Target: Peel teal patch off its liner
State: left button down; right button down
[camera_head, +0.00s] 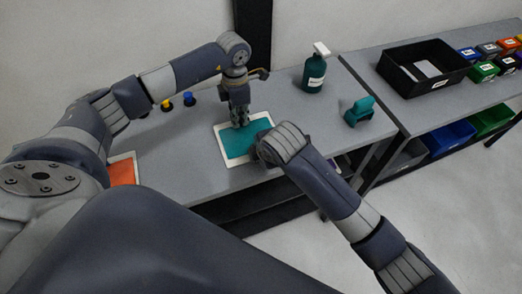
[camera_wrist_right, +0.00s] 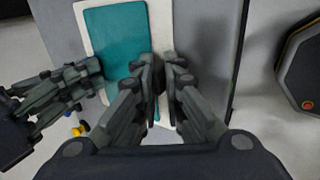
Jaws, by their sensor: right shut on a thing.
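The teal patch (camera_head: 237,143) lies flat on its white liner (camera_head: 219,131) on the grey bench. The patch (camera_wrist_right: 115,42) and the liner's pale border (camera_wrist_right: 160,20) also show in the right wrist view. My left gripper (camera_head: 240,120) points down at the far edge of the patch; in the right wrist view it (camera_wrist_right: 92,77) reaches in from the left at the liner's side. Its jaw gap is unclear. My right gripper (camera_wrist_right: 164,65) is shut at the opposite border, apparently on the liner; its fingers hide the exact grip. In the head view my right wrist covers its fingertips.
A dark green spray bottle (camera_head: 314,75) and a teal tool (camera_head: 359,111) stand to the right. A black bin (camera_head: 423,68) and small coloured boxes (camera_head: 483,71) are on the right bench. An orange sheet (camera_head: 122,172) lies at left, with small yellow and blue items (camera_head: 189,99) behind.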

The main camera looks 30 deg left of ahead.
pick_arm(q)
jog(key=shift+r, duration=0.65)
dwell(0.4)
jog(key=shift+r, duration=1.05)
pick_arm(e)
jog(key=shift+d, duration=0.1)
pick_arm(q)
jog(key=shift+r, duration=2.4)
pick_arm(e)
jog(key=c, duration=1.7)
grip_release()
jog(key=shift+f, duration=0.1)
jog(key=v, duration=1.2)
